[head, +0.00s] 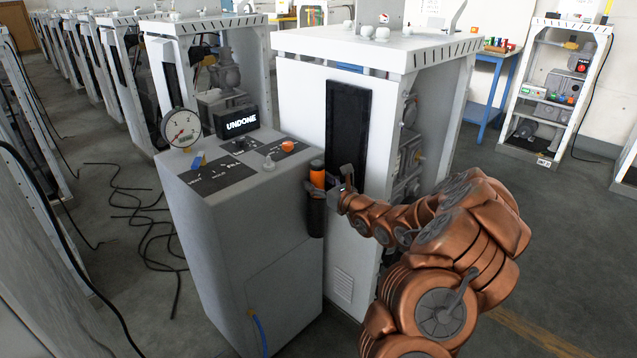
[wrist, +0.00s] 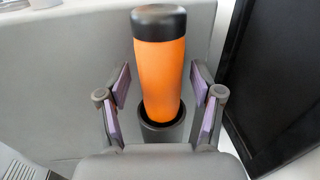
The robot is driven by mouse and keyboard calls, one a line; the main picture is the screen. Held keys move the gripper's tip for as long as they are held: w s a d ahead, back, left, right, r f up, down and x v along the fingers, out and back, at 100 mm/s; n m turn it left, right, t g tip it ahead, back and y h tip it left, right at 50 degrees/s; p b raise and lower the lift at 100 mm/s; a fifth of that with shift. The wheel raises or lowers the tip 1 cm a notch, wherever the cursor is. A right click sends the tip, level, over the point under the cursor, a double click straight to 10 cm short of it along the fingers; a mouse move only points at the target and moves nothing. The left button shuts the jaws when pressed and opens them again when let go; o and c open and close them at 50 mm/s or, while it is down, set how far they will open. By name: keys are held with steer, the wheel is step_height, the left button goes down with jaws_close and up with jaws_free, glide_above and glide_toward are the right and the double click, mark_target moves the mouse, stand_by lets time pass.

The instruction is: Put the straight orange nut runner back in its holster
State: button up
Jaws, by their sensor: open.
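The orange nut runner (head: 317,176) with a black top stands upright in a dark holster (head: 316,212) on the right side of the grey cabinet. In the wrist view the nut runner (wrist: 159,75) rises out of the round rim of the holster (wrist: 162,131), its lower end hidden inside. My gripper (head: 340,182) is just to the right of the nut runner. In the wrist view my gripper (wrist: 163,97) is open, with one finger pair on each side of the nut runner and gaps between pads and tool.
The grey cabinet (head: 240,235) carries a dial gauge (head: 181,127), a display reading "UNDONE" (head: 240,123) and an orange knob (head: 288,146). A tall white dispenser frame (head: 300,110) with a black panel (head: 348,112) stands close behind. Cables (head: 150,220) lie on the floor at left.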

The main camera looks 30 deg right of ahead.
steer(key=s+d, duration=0.1)
steer(key=s, duration=1)
steer(key=shift+s, duration=0.3)
steer(key=shift+r, duration=0.1)
